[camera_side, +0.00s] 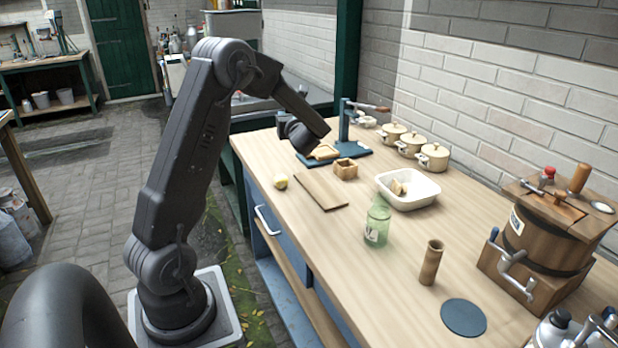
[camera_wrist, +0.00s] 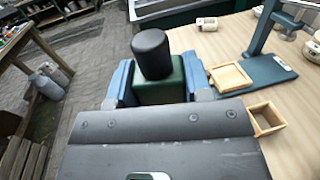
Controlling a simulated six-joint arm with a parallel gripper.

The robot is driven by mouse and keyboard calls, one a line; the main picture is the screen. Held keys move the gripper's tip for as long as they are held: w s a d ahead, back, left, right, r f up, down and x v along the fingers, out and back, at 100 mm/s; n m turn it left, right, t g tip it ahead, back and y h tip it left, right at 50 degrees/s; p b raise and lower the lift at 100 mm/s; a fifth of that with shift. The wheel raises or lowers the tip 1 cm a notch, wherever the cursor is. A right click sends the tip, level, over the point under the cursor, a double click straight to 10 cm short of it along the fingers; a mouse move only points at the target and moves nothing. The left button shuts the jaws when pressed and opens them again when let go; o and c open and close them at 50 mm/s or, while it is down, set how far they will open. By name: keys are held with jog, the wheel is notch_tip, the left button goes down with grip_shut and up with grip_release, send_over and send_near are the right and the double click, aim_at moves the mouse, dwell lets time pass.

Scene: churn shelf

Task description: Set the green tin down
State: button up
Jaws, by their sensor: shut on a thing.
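The green tin (camera_wrist: 160,92) shows in the wrist view with a dark, rounded cylindrical top (camera_wrist: 152,55). The blue fingers of my gripper (camera_wrist: 158,84) stand on either side of it, shut on its body. Its lower part is hidden behind the gripper's grey body. In the side view my wrist is over the far left part of the wooden bench (camera_side: 370,268), and I cannot make out the tin clearly there. In the wrist view the tin appears left of the bench items, with paving behind it. I cannot tell its height above the surface.
Near my wrist are a blue stand (camera_side: 346,120), a wooden frame (camera_side: 325,152), a small wooden box (camera_side: 346,169) and a brown board (camera_side: 320,192). A white dish (camera_side: 408,189), green bottle (camera_side: 377,222) and wooden cup (camera_side: 431,262) stand nearer. The front left bench top is clear.

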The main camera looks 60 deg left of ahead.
jog(key=s+a+f+n+g, duration=0.2)
jog(key=s+a+f+g, duration=0.15)
jog(key=a+f, duration=0.2)
jog(key=w+d+f, duration=0.1)
jog(key=w+f, duration=0.1)
jog(key=w, duration=0.1)
jog(key=w+d+f, duration=0.1)
jog(key=w+f, duration=0.1)
jog(key=w, duration=0.2)
jog(key=w+d+f, duration=0.1)
jog(key=w+f, duration=0.2)
jog(key=shift+w+d, duration=0.2)
jog(key=shift+w, duration=0.1)
jog(key=shift+f, duration=1.95)
jog(key=shift+f, duration=0.15)
jog(key=o, duration=1)
jog(key=shift+c, duration=0.2)
